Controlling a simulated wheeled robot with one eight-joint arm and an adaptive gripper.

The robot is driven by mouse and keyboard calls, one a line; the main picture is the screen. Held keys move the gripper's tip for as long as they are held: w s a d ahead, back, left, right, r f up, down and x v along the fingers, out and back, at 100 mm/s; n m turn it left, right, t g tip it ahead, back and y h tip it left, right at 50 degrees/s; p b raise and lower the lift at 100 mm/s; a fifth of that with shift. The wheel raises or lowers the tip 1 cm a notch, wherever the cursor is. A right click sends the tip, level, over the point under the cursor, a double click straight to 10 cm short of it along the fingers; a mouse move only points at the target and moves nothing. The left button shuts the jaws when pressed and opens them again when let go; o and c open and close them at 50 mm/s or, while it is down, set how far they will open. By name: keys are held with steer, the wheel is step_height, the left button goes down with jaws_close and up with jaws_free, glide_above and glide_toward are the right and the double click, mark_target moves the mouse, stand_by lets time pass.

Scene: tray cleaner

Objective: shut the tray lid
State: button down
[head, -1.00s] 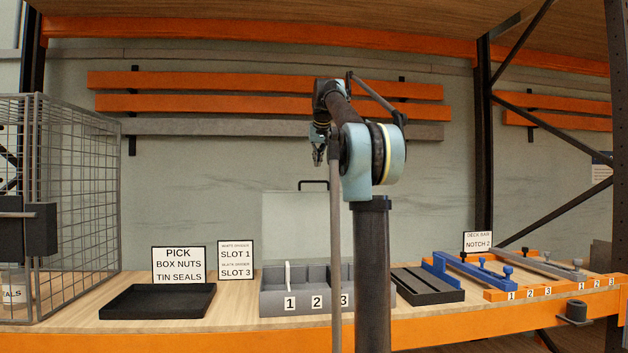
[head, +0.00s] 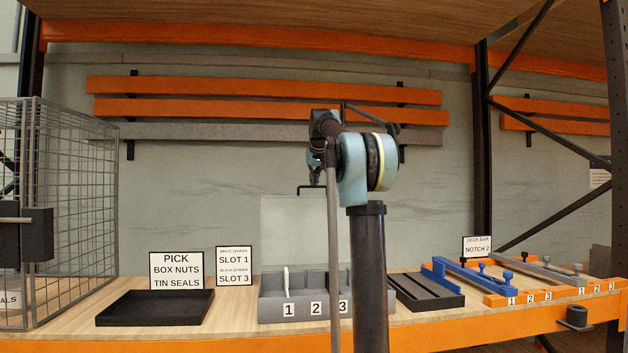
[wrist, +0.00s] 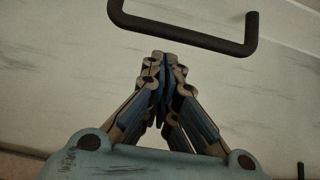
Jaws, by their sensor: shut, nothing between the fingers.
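The tray (head: 272,310) is a grey box with compartments labelled 1, 2 and 3 on the bench. Its lid (head: 290,232) is a pale grey-green panel standing upright, open, behind the tray. A dark bar handle (head: 299,190) sits on the lid's top edge; it also shows in the wrist view (wrist: 185,36). My gripper (head: 315,182) is at the height of the handle in the head view. In the wrist view my gripper (wrist: 165,60) has its fingertips together and empty, just below the handle bar in the picture. I cannot tell whether they touch it.
My arm hides the tray's right part. A black tray (head: 155,308) and a wire cage (head: 75,200) stand to the left. A black grooved block (head: 428,292) and an orange rack (head: 530,298) with blue bars stand to the right. A shelf (head: 300,12) is overhead.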

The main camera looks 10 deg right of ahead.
steer(key=shift+s+f, duration=0.15)
steer(key=shift+s, duration=0.95)
steer(key=shift+a, duration=0.1)
